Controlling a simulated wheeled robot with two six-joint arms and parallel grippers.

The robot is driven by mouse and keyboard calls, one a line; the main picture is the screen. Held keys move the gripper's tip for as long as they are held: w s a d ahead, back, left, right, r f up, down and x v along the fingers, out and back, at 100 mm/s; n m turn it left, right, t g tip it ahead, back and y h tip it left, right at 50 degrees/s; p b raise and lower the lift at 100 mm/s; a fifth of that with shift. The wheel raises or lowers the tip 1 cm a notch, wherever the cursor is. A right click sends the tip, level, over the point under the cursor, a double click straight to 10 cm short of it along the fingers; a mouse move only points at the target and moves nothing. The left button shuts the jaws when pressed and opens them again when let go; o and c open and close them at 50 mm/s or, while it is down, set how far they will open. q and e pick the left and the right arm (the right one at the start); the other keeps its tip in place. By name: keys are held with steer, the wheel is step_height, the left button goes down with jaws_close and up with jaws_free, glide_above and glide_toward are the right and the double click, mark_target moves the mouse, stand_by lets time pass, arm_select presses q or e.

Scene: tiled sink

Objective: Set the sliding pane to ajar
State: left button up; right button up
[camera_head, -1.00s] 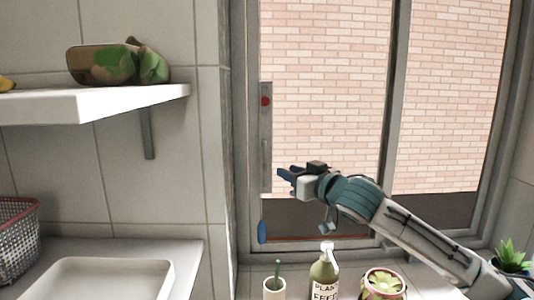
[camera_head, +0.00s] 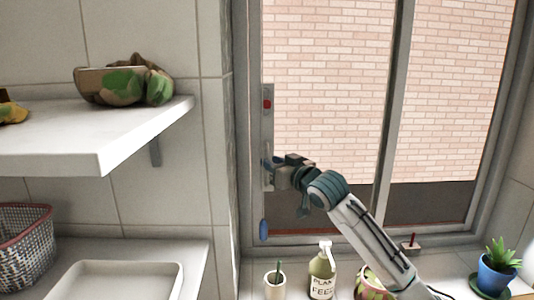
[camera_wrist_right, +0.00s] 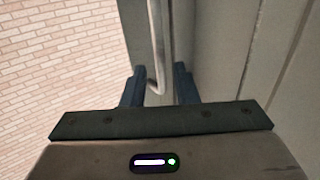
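The sliding pane (camera_head: 325,95) is a tall grey-framed glass panel with brick seen through it. Its left edge stands close to the left jamb; I cannot tell any gap. On that edge is a handle plate (camera_head: 267,122) with a red mark. My right gripper (camera_head: 269,164) is at the lower part of this plate. In the right wrist view the fingers (camera_wrist_right: 159,86) are apart, with the slim metal handle bar (camera_wrist_right: 157,45) between them; I see no firm contact. My left gripper is not in view.
A bottle (camera_head: 322,272), a white cup (camera_head: 275,287) and a potted plant (camera_head: 495,268) stand on the sill below.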

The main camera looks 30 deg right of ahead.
mark_target(267, 182)
steer(key=shift+w+a+p, duration=0.1)
steer(key=shift+w+p, duration=0.6)
steer(key=shift+w, duration=1)
jaws_close()
